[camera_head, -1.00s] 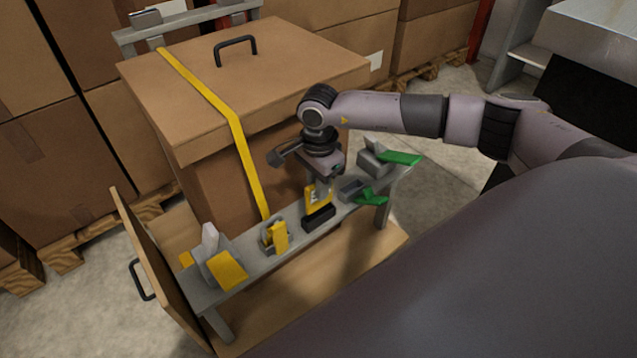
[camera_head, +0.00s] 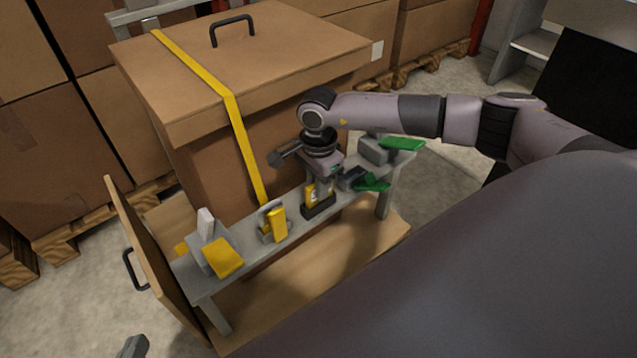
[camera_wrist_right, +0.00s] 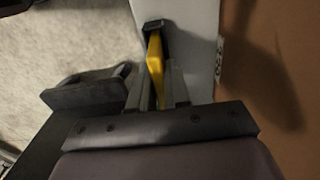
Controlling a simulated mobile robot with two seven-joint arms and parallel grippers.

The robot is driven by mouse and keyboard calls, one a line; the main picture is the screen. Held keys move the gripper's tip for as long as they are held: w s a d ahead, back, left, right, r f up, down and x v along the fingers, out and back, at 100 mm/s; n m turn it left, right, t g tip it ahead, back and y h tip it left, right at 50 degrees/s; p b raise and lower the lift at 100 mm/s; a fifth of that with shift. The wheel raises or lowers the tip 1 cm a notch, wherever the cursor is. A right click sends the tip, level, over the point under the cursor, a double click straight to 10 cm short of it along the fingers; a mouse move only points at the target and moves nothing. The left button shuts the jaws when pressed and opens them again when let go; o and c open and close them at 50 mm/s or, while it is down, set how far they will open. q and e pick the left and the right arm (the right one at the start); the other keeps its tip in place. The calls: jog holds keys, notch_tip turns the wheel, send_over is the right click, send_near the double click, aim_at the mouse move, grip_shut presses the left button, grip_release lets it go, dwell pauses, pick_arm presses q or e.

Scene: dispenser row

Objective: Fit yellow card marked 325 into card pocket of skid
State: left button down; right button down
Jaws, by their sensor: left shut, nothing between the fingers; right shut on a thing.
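The yellow card (camera_head: 311,194) stands upright over the black card pocket (camera_head: 319,208) on the grey shelf. Its lower end meets the pocket; how deep it sits I cannot tell. A dark mark shows on it, too small to read. My right gripper (camera_head: 322,184) is shut on the card's upper part. In the right wrist view the yellow card (camera_wrist_right: 155,60) lies between my fingers, its far end at the black pocket (camera_wrist_right: 155,26). My left gripper (camera_head: 132,346) shows only as a grey tip at the bottom left edge, shut and away from the shelf.
The narrow grey shelf (camera_head: 250,248) also carries a yellow-fronted dispenser (camera_head: 223,258), a smaller yellow one (camera_head: 277,224) and green-tongued ones (camera_head: 402,144) to the right. A large strapped carton (camera_head: 240,75) stands close behind. A wooden panel (camera_head: 155,265) borders the left.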

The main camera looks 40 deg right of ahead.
jog(key=c, duration=1)
grip_release()
notch_tip(320, 180, up, 6)
jog(key=shift+r+p, duration=0.2)
jog(key=shift+p, duration=0.85)
pick_arm(q)
jog(key=shift+s+a+r+y, duration=0.1)
jog(key=shift+s+a+y, duration=0.15)
jog(key=shift+a, duration=0.25)
jog(key=shift+s+a+r+y, duration=0.1)
jog(key=shift+a+y, duration=0.25)
jog(key=shift+a, duration=0.1)
pick_arm(e)
jog(key=shift+r, duration=0.4)
pick_arm(q)
jog(key=shift+d, duration=0.1)
